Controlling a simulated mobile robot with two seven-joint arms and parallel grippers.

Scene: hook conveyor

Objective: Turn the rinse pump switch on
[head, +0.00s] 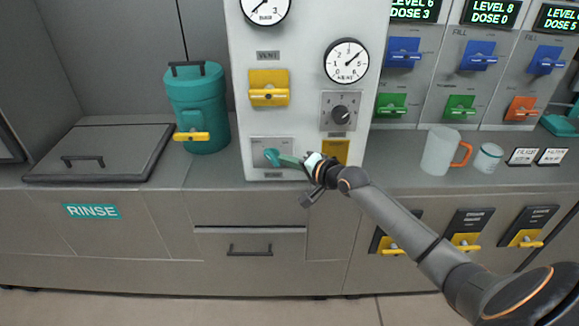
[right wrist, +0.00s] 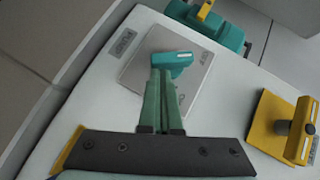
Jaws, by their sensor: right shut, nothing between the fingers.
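A switch with a teal lever (head: 271,157) sits on a light plate (head: 285,145) low on the white panel. In the right wrist view the teal lever (right wrist: 174,60) stands out from its plate (right wrist: 140,72), which has small marks at its right side that I cannot read surely. My right gripper (head: 296,161) comes in from the right, with its fingertips at the lever. In the right wrist view its green fingers (right wrist: 163,80) are together and empty, with their tips at the lever's near side. I cannot tell whether they touch it. My left gripper is not in view.
A yellow switch (head: 268,87) and a black knob (head: 341,114) are above on the panel. A yellow part (head: 335,151) is just right of my gripper. A teal canister (head: 200,105) stands left. A mug (head: 439,150) and a jar (head: 487,157) stand right.

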